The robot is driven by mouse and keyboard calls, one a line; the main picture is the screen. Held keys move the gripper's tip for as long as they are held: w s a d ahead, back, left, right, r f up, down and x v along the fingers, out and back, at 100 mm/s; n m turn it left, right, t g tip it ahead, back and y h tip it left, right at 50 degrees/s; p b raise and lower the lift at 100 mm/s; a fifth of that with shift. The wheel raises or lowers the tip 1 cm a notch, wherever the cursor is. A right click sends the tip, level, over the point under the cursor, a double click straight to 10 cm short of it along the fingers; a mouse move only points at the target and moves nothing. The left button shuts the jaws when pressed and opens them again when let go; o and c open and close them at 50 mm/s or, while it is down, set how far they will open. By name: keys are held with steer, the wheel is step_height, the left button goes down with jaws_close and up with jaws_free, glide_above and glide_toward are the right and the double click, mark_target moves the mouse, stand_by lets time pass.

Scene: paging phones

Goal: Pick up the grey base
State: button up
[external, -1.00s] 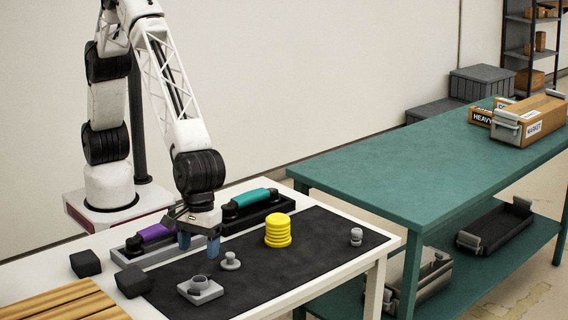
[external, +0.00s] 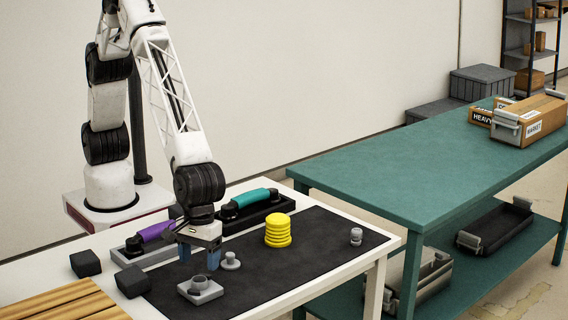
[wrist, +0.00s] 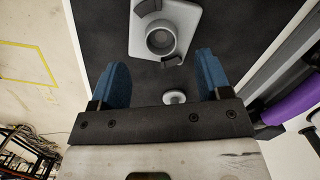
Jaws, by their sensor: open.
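The grey base (external: 200,290) is a square grey plate with a round cup on top, lying on the black mat near the table's front edge. In the wrist view the grey base (wrist: 163,30) shows at the top, beyond my fingertips and roughly between their lines. My gripper (external: 199,258) points down with blue fingers, above and just behind the base, apart from it. In the wrist view my gripper (wrist: 160,75) is open with nothing between the fingers.
A small grey knobbed piece (external: 231,261) stands right beside my gripper. A yellow ridged stack (external: 278,230) and a small grey piece (external: 356,236) stand farther right. Purple (external: 156,232) and teal (external: 252,197) handsets rest behind. Two dark blocks (external: 133,280) lie left.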

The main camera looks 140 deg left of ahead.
mark_target(199, 276)
steer(key=shift+d+f, duration=0.15)
steer(key=shift+f, duration=1.15)
steer(key=shift+d+f, duration=0.1)
steer(key=shift+f, duration=1.2)
steer(key=shift+c, duration=0.3)
steer(key=c, duration=1.1)
steer(key=shift+r, duration=0.15)
